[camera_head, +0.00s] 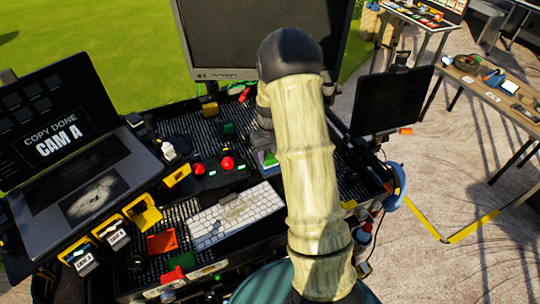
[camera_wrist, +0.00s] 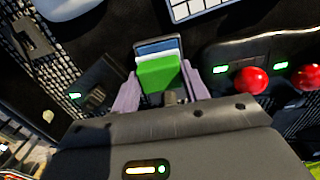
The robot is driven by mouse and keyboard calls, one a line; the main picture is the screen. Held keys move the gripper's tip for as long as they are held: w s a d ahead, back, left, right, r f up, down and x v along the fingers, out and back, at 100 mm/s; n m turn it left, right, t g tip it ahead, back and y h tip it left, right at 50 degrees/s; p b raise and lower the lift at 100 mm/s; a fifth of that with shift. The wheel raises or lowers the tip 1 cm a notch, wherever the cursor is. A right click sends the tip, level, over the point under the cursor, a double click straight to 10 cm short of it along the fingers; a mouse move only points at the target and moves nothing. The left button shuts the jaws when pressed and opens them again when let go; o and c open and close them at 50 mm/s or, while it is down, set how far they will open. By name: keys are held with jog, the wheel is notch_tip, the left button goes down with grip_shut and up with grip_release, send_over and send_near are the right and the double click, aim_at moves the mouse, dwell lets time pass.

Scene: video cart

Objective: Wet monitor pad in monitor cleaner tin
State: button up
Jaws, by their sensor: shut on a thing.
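My gripper (camera_wrist: 161,72) is shut on a small green block (camera_wrist: 158,74) with blue and pale layers behind it, which I take to be the monitor pad. One mauve finger stands on each side of it. In the head view my gripper (camera_head: 267,160) is mostly hidden behind my arm, and a bit of green and purple shows beside the arm. The pad is over the dark cart top; whether it touches anything below cannot be told. I cannot make out the monitor cleaner tin for certain in either view.
A control box with two red knobs (camera_head: 227,163) sits close to my gripper. A white keyboard (camera_head: 236,215) lies in front. A laptop (camera_head: 70,150) and yellow holders (camera_head: 142,213) are at the left, an orange tray (camera_head: 162,242) nearby. A large monitor (camera_head: 225,40) stands behind.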

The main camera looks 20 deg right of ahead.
aim_at(270, 155)
jog(key=shift+r+p, duration=1.45)
jog(key=shift+r, duration=0.85)
jog(key=shift+w, duration=0.1)
